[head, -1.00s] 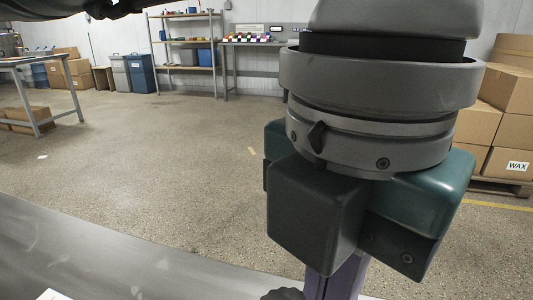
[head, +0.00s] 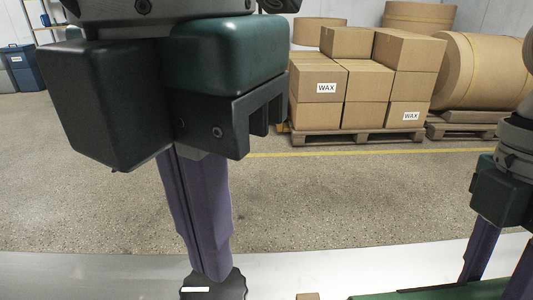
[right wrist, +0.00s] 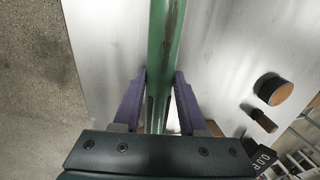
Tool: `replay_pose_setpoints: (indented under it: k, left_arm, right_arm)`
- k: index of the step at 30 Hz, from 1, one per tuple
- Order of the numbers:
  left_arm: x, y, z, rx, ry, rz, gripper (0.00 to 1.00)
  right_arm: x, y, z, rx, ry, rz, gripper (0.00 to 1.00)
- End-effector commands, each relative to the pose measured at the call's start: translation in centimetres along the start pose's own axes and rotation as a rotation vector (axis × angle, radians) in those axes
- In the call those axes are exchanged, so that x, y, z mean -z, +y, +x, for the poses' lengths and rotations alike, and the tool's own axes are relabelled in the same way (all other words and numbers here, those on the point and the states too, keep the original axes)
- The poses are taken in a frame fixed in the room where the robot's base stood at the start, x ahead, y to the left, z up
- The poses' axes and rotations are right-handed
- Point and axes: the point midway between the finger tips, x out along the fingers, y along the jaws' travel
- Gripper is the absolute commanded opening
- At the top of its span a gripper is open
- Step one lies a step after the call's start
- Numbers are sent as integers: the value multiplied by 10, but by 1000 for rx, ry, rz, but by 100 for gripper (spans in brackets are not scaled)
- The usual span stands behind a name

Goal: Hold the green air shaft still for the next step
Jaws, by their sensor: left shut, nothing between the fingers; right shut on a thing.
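The green air shaft (right wrist: 164,50) runs upright through the middle of the right wrist view. My right gripper (right wrist: 160,100) is shut on it, with a purple finger on each side. In the head view my right gripper (head: 495,270) is at the right edge, partly cut off. A green surface (head: 440,292) shows beside it at the bottom edge; I cannot tell whether it is the shaft. My left gripper (head: 212,272) is large in front, shut and empty, its purple fingers pointing down. A dark scalloped knob (head: 212,288) shows at its fingertips; whether they touch is unclear.
A pale metal surface (head: 90,275) runs along the bottom. Cartons marked WAX (head: 365,85) stand on a pallet behind, beside large brown rolls (head: 480,70). The floor between is clear. A black cylinder with an orange end (right wrist: 273,90) is right of the shaft.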

Motion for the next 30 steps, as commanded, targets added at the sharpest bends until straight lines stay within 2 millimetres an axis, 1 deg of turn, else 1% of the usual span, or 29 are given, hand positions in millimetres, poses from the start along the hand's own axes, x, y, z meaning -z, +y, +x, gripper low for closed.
replay_pose_setpoints:
  k: [5,12,16,21,30]
  left_arm:
    - [1,0,15,1,6,0,0]
    - [1,0,46,2,5,-1,0]
    - [1,0,58,1,4,0,0]
    - [1,0,64,0,2,1,0]
    - [1,0,65,0,2,1,0]
  right_arm:
    - [0,0,0,-1,0,0,0]
    - [0,0,0,-1,0,0,0]
    - [0,0,0,-1,0,0,0]
    - [0,0,0,-1,0,0,0]
    - [0,0,0,-1,0,0,0]
